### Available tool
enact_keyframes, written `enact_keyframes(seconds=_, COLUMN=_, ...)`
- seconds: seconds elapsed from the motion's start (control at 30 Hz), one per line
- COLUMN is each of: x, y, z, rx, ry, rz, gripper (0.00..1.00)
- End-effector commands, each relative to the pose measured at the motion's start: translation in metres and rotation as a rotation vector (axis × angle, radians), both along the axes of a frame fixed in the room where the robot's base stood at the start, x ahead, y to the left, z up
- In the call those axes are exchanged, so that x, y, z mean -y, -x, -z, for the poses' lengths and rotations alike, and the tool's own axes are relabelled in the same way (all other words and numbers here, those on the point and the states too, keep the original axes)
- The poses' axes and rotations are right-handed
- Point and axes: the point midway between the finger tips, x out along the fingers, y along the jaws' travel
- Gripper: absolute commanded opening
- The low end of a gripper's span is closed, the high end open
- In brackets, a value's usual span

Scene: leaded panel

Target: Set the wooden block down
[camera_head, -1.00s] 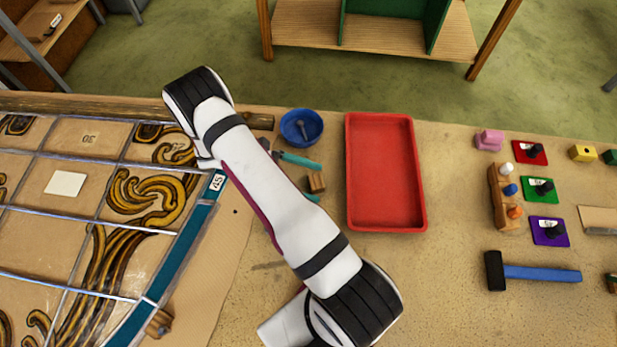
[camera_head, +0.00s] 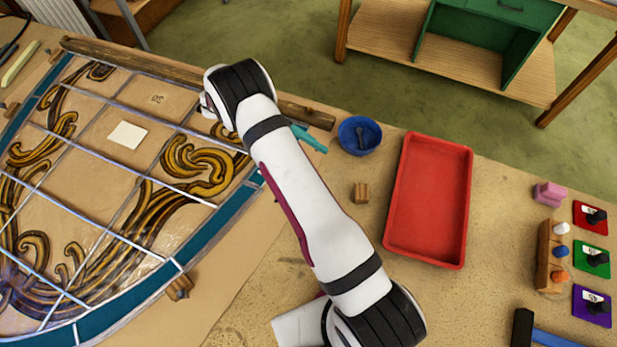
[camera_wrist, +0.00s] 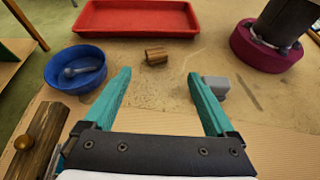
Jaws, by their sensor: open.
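A small wooden block (camera_head: 361,192) rests on the table between the blue bowl and the red tray, nearer the arm. In the wrist view the wooden block (camera_wrist: 155,56) lies beyond the fingertips, apart from them. My gripper (camera_wrist: 159,75) has its two teal fingers spread wide with nothing between them. In the head view one teal finger of my gripper (camera_head: 310,138) shows beside the bowl; the rest is hidden behind my arm.
The blue bowl (camera_head: 346,146) holds a dark tool. The red tray (camera_head: 464,205) is empty. The leaded panel (camera_head: 215,238) lies at left, with another wooden block (camera_head: 180,288) at its edge. A small grey block (camera_wrist: 215,86) sits near the right finger in the wrist view.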

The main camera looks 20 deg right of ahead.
Motion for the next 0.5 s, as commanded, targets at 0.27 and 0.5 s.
enact_keyframes(seconds=0.27, x=-0.025, y=0.076, z=-0.134, rx=0.525, ry=-0.138, rz=0.429, gripper=0.91)
enact_keyframes(seconds=0.5, x=-0.071, y=0.179, z=-0.166, rx=0.963, ry=-0.265, rz=0.976, gripper=0.91)
